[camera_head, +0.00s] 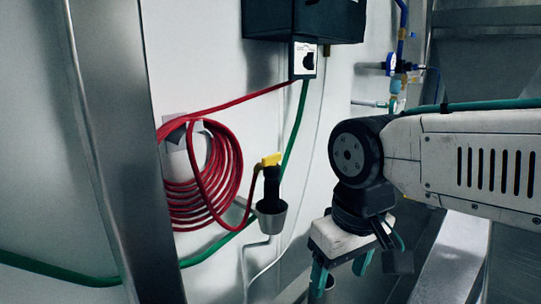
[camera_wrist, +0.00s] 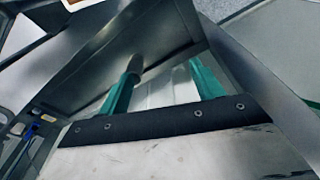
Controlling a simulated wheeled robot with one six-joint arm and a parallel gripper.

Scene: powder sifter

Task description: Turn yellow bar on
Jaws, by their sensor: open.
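A small yellow bar (camera_head: 271,159) sits on top of a black fitting (camera_head: 271,182) on the white wall, left of my arm in the head view. The fitting's lower end is in a grey metal cup (camera_head: 271,217). My gripper (camera_head: 340,276) points down, lower and to the right of the yellow bar and well apart from it. Its teal fingers are spread with nothing seen between them. In the wrist view my gripper (camera_wrist: 165,72) also shows its two teal fingers apart. I cannot identify the yellow bar in the wrist view.
A coiled red hose (camera_head: 205,172) hangs on the wall left of the bar. A green hose (camera_head: 296,125) runs behind the fitting. A metal post (camera_head: 112,140) stands at left. A dark box (camera_head: 305,18) with a switch panel (camera_head: 304,60) is above. Blue valves (camera_head: 391,64) are at upper right.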

